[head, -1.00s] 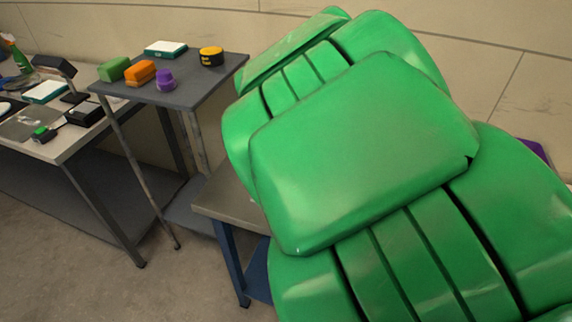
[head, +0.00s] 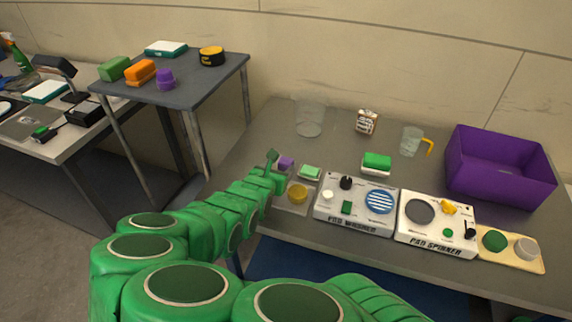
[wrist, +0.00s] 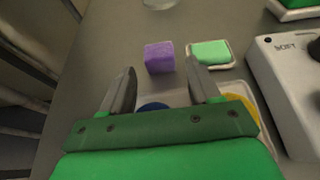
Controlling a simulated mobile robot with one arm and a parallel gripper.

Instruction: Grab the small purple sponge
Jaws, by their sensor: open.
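The small purple sponge (wrist: 159,57) is a block lying on the grey table, ahead of and between my fingertips in the wrist view. It also shows in the head view (head: 286,162), just beyond the end of my arm. My gripper (wrist: 161,84) is open and empty, with its two grey fingers spread short of the sponge and apart from it. In the head view my gripper (head: 271,161) reaches in from the left over the table's near left part. A green sponge (wrist: 212,53) in a white dish lies just right of the purple one.
A pad washer (head: 354,205) and a pad spinner (head: 437,224) stand to the right. A purple bin (head: 498,170) is at the far right. A clear container (head: 310,118) and a jug (head: 411,141) stand behind. A higher side table (head: 190,88) is left.

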